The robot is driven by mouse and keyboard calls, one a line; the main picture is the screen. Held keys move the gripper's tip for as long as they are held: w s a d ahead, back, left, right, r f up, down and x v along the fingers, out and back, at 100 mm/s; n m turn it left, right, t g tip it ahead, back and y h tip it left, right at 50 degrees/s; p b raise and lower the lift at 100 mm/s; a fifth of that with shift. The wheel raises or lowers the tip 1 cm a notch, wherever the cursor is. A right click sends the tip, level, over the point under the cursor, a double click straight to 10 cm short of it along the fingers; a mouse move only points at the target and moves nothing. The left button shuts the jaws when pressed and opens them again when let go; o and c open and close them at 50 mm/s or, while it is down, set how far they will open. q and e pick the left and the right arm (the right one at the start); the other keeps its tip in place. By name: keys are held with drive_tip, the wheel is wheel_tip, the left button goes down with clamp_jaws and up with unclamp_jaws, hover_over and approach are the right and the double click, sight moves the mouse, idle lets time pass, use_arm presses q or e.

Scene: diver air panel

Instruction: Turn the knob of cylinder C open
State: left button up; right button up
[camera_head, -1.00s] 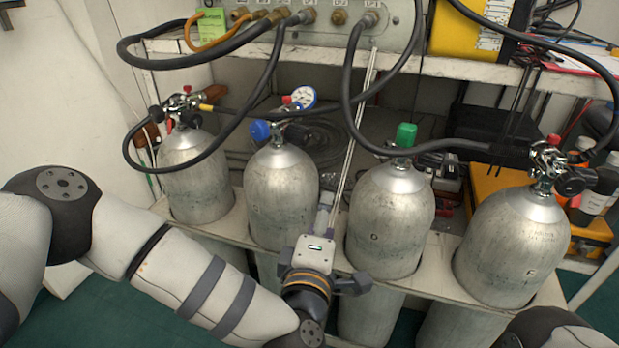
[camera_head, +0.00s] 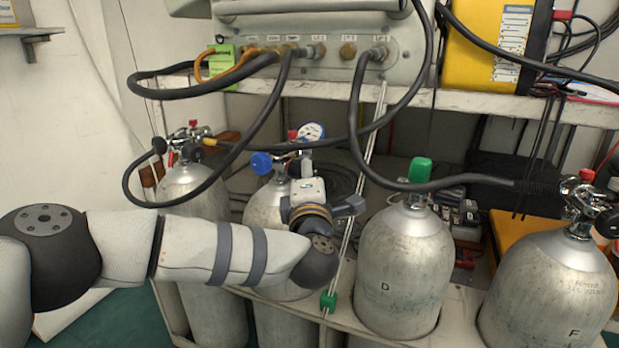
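The cylinder left of the one marked D, probably cylinder C (camera_head: 264,212), stands in the rack; its letter is hidden or unreadable. Its valve carries a blue knob (camera_head: 261,163) on the left, a small red knob (camera_head: 292,135) on top and a round white gauge (camera_head: 312,131). My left gripper (camera_head: 306,187) is just in front of this valve and covers its lower right part. Its fingers are hidden behind its own body, so I cannot see whether they are open or touch anything. The blue knob shows clear to its left. My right gripper is not in view.
Cylinder D (camera_head: 397,280), with a green cap, and cylinder F (camera_head: 548,293) stand to the right. Another cylinder (camera_head: 180,182) stands at the left. Black hoses (camera_head: 357,130) hang from the panel (camera_head: 330,70) around the valves. A thin rod (camera_head: 366,168) slopes down between the cylinders.

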use_arm(q)
drive_tip(key=shift+c, duration=0.4)
drive_tip(key=c, duration=1.1)
drive_tip(key=shift+f, duration=0.1)
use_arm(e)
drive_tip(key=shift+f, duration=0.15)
